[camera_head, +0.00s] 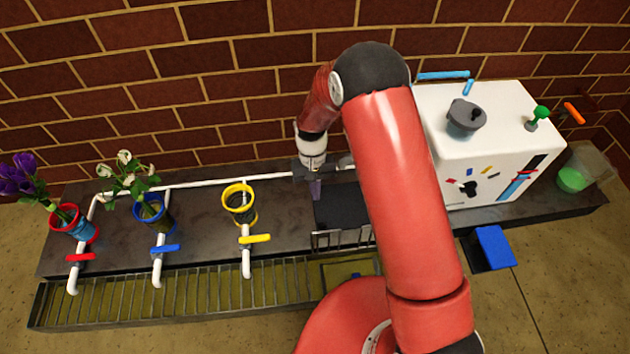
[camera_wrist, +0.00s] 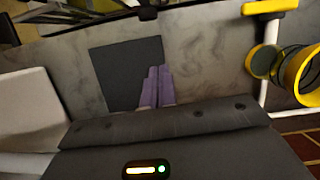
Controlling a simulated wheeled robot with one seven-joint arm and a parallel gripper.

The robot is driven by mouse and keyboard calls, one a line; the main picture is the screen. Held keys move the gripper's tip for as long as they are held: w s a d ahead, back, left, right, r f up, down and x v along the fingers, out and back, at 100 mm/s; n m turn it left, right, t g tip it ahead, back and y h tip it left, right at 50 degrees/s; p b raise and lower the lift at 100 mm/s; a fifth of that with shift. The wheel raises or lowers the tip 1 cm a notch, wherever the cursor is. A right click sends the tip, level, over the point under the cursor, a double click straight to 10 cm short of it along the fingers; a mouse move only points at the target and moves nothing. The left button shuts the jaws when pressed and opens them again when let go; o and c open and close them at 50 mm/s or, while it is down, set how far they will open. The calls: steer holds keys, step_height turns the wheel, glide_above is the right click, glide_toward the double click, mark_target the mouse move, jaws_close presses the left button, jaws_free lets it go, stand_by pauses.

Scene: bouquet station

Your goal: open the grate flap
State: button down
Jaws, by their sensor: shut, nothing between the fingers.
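The grate flap (camera_head: 342,239) is a short barred section at the counter's front edge, in the head view. It appears raised, with its bars above an opening (camera_head: 345,270) in the trough that shows an olive inside. My arm hides its right end. My gripper (camera_head: 316,190) points down over the counter, behind the flap and apart from it. Its purple fingers are together and empty. In the wrist view the fingertips (camera_wrist: 159,72) show over a dark square panel (camera_wrist: 122,62) on the counter; I cannot tell whether they touch it.
The long grate (camera_head: 190,292) runs along the front left. Yellow (camera_head: 240,198), blue (camera_head: 150,208) and red (camera_head: 66,216) ringed holders stand behind white taps; the blue and red ones hold flowers. A white machine (camera_head: 490,130) stands right, with a blue flap (camera_head: 496,247) below it.

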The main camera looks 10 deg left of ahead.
mark_target(320, 225)
steer(key=shift+s+d+f, duration=0.25)
steer(key=shift+s+f, duration=0.3)
steer(key=shift+s, duration=0.25)
steer(key=shift+s+d+f, duration=0.25)
steer(key=shift+s+f, duration=0.25)
steer(key=shift+s, duration=0.3)
steer(key=shift+s+d+f, duration=0.25)
steer(key=shift+s+f, duration=0.3)
steer(key=shift+s, duration=0.25)
steer(key=shift+s+d+r+t+y+b, duration=0.15)
steer(key=shift+s+d+r+t+b, duration=0.15)
steer(key=shift+s+t, duration=0.3)
steer(key=shift+s+d+r+t+y+b, duration=0.1)
steer(key=shift+s+r+t+y+b, duration=0.1)
steer(key=shift+s+t+b, duration=0.4)
steer(key=shift+s+d+r+p, duration=0.1)
steer(key=shift+s+r+p, duration=0.05)
steer(key=shift+s, duration=0.4)
steer(key=shift+s+d+r+p, duration=0.1)
steer(key=shift+s+r+p, duration=0.05)
steer(key=shift+s, duration=0.35)
steer(key=shift+r, duration=0.1)
step_height(320, 225, up, 8)
steer(key=p, duration=0.1)
steer(key=shift+w+f, duration=0.2)
steer(key=shift+w, duration=0.1)
